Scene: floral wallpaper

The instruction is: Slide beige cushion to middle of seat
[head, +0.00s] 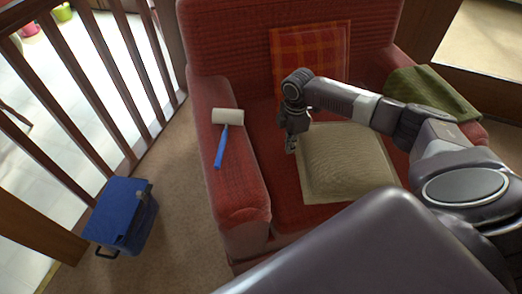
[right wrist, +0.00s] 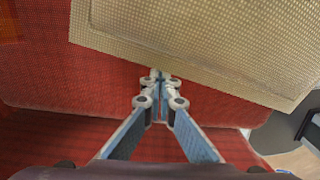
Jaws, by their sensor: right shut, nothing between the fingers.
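The beige cushion (head: 348,165) lies flat on the seat of the red armchair (head: 240,175), in the middle to right part of the seat. It also shows in the right wrist view (right wrist: 210,40), across the top. My right gripper (head: 291,147) points down at the cushion's left edge, over the red seat. In the right wrist view its closed fingertips (right wrist: 158,76) are empty and meet at the cushion's edge; I cannot tell whether they touch it. My left gripper is not in view.
A plaid orange cushion (head: 310,55) leans on the backrest. A lint roller (head: 225,130) lies on the left armrest, a green cloth (head: 432,92) on the right one. A blue box (head: 122,213) stands on the floor beside a wooden railing (head: 85,95).

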